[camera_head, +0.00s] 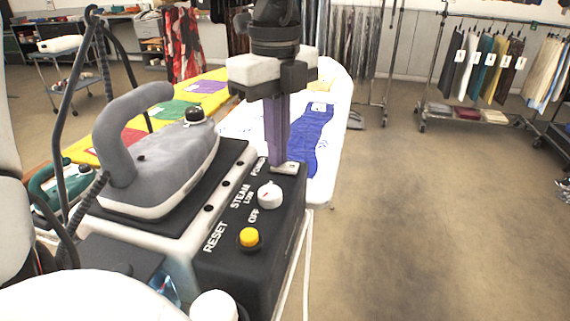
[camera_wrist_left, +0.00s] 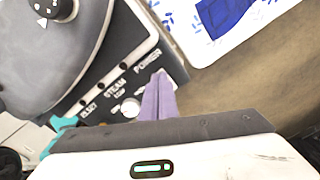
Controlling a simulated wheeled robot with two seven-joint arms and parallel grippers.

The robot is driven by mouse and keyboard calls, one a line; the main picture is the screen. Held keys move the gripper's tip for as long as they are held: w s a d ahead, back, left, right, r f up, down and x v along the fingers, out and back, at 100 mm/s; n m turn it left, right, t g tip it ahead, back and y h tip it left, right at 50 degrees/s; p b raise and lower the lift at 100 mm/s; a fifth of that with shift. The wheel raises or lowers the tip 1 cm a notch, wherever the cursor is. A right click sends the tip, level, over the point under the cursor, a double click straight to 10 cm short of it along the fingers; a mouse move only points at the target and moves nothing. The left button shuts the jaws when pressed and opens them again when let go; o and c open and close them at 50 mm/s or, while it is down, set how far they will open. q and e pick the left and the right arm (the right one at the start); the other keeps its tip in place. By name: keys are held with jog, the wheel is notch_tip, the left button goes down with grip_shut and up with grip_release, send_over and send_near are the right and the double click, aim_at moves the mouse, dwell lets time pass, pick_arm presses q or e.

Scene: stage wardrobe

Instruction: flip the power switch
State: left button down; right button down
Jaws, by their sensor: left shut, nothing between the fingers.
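The steam station's black control panel (camera_head: 250,262) carries the labels POWER, STEAM LOW, OFF and RESET. The power switch (camera_head: 289,168) sits at the panel's far end beside the POWER label; only a pale part shows around my fingertips. My left gripper (camera_head: 281,162) points straight down with its purple fingers shut and empty, right at the switch. I cannot tell whether they touch. In the left wrist view the fingers (camera_wrist_left: 159,82) end by the POWER label and hide the switch, so its position is unclear. My right gripper is not in view.
A white steam knob (camera_head: 270,195) and a yellow reset button (camera_head: 249,238) are nearer on the panel. A grey iron (camera_head: 160,160) rests on the station to the left. An ironing board with blue cloth (camera_head: 310,135) lies behind. Floor at right is clear.

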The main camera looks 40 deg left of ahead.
pick_arm(q)
notch_tip(320, 180, up, 7)
jog(key=p, duration=0.4)
jog(key=shift+p, duration=0.35)
jog(key=shift+f, duration=0.1)
dwell(0.3)
jog(key=shift+w, duration=0.1)
